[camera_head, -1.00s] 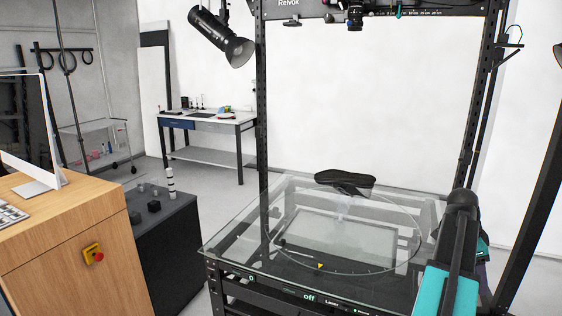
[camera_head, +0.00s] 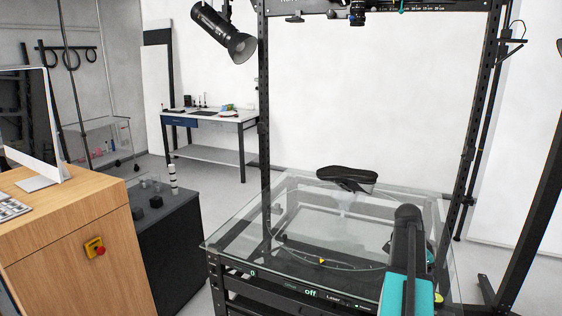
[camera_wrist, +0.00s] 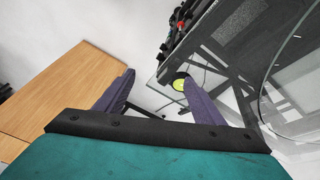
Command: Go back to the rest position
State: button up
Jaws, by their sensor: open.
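My gripper (camera_wrist: 155,98) shows in the wrist view with two purple fingers wide apart and nothing between them. In the head view my arm stands at the front right of the glass turntable, and the gripper itself is hidden behind it or too small to make out. A black shoe-like object (camera_head: 347,179) rests over the middle of the round glass turntable (camera_head: 300,254), apart from my arm.
A wooden desk (camera_head: 62,235) with a monitor (camera_head: 28,130) and a red stop button (camera_head: 97,247) stands at left. A dark cabinet (camera_head: 170,250) stands beside it. A black frame (camera_head: 264,110) rises around the turntable. A round yellow-green thing (camera_wrist: 179,84) shows near the right finger.

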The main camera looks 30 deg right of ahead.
jog(key=w+a+f+n+g+y+b, duration=0.15)
jog(key=w+a+f+n, duration=0.25)
jog(key=a+f, duration=1.1)
jog(key=w+a+f+n+b, duration=0.3)
jog(key=w+a+f, duration=0.1)
jog(key=a+f, duration=1.15)
jog(key=s+a+f+n+b, duration=0.1)
jog(key=s+a+f+n, duration=0.7)
jog(key=a, duration=0.4)
jog(key=s+a+f+n+g+y+b, duration=0.1)
jog(key=s+a+f+n+b, duration=0.1)
jog(key=s+a+f+n, duration=0.6)
jog(key=s+a+f, duration=0.2)
jog(key=a+f, duration=0.2)
jog(key=f, duration=0.1)
jog(key=shift+s+a+f, duration=0.3)
jog(key=shift+s, duration=0.05)
jog(key=shift+y, duration=0.25)
